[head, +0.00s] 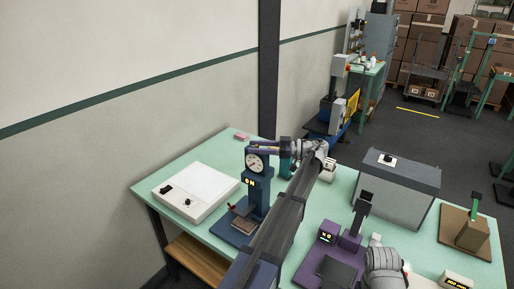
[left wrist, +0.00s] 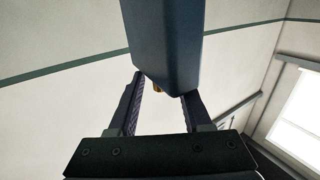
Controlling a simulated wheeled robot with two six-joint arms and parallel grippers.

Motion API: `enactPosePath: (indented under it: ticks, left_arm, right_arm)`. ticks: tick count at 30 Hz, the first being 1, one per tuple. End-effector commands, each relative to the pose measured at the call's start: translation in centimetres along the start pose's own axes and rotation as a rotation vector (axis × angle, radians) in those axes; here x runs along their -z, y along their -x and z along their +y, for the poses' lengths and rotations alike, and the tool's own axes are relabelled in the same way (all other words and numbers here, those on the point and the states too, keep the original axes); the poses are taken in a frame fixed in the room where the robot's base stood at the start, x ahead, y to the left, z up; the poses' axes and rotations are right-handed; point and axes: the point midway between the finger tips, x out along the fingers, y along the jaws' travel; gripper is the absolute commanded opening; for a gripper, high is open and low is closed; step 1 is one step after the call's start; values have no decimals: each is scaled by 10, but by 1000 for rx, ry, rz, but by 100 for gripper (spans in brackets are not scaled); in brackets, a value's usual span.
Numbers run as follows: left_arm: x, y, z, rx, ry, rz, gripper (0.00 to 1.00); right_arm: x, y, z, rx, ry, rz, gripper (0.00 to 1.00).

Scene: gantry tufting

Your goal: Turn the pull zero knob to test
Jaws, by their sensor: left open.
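A blue tester (head: 256,196) with a round white dial (head: 257,163) and a yellow "0N" readout stands on the green bench. My left gripper (head: 253,147) is at the top of this tester, just above the dial, pointing left. In the left wrist view the open fingers (left wrist: 160,84) lie on either side of a blue upright body (left wrist: 165,45), with a gap at least on the left. I cannot make out the pull zero knob for certain.
A white box (head: 196,192) with a small dark knob lies left of the tester. A purple device (head: 330,262) and a grey box (head: 398,185) with a black knob on top stand to the right. A brown-topped block (head: 465,229) is at the far right. A pink block (head: 241,136) lies behind.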

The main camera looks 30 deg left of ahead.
Motion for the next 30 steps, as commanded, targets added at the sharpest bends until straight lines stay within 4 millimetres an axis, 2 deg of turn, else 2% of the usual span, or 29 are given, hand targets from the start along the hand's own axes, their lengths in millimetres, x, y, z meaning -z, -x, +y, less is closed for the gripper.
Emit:
enactPosePath:
  ticks: [8,22,30]
  left_arm:
    - [0,7,1,-1,0,0,49]
    - [0,73,2,-9,0,0,49]
    - [0,77,0,-10,0,0,49]
  right_arm:
    - [0,0,0,0,0,0,50]
    - [0,0,0,0,0,0,50]
    - [0,0,0,0,0,0,50]
